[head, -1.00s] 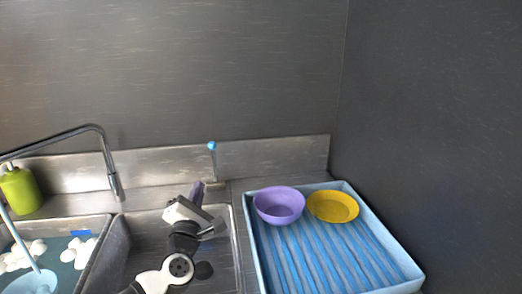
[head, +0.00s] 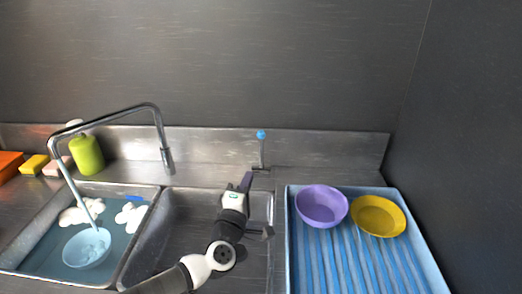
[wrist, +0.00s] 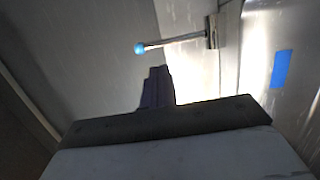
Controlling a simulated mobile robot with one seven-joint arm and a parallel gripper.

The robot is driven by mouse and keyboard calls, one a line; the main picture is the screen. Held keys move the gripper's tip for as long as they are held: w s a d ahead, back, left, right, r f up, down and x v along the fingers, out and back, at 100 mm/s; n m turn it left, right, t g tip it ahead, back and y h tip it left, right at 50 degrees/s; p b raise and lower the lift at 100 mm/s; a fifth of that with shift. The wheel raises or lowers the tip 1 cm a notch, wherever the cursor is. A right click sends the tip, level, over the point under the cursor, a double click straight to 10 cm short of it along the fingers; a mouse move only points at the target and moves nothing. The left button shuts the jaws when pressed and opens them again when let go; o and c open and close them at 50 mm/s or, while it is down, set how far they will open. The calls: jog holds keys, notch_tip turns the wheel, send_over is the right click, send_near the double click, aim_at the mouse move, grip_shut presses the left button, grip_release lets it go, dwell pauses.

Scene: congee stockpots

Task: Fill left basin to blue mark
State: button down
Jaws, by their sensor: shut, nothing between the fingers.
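The left basin (head: 20,268) holds bluish water. A blue mark (head: 135,198) shows on its back wall, close above the water surface; the exact gap is too small to tell. A pale stream (head: 70,182) runs from the spout of the tap (head: 105,113) into the basin. A lever with a blue knob (head: 261,134) stands upright behind the right basin; it also shows in the wrist view (wrist: 140,48). My gripper (head: 247,180) is shut and empty, below and slightly left of the lever, apart from it. Its dark fingers (wrist: 157,88) show in the wrist view.
A pale blue bowl (head: 87,250) and white lumps (head: 130,216) are in the left basin. The right basin (head: 175,225) lies under my arm. A blue rack (head: 340,265) on the right holds a purple bowl (head: 321,206) and yellow dish (head: 378,216). A green bottle (head: 87,155) stands behind.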

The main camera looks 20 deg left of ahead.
aim_at(260, 148)
jog(key=w+p, duration=0.1)
jog(key=w, duration=0.2)
jog(key=w+r+p, duration=0.1)
jog(key=w, duration=0.2)
jog(key=w+p, duration=0.1)
jog(key=w, duration=0.3)
jog(key=shift+a+r+p, duration=0.25)
jog(key=shift+a+p, duration=0.1)
jog(key=shift+a+f, duration=0.1)
jog(key=shift+a, duration=0.05)
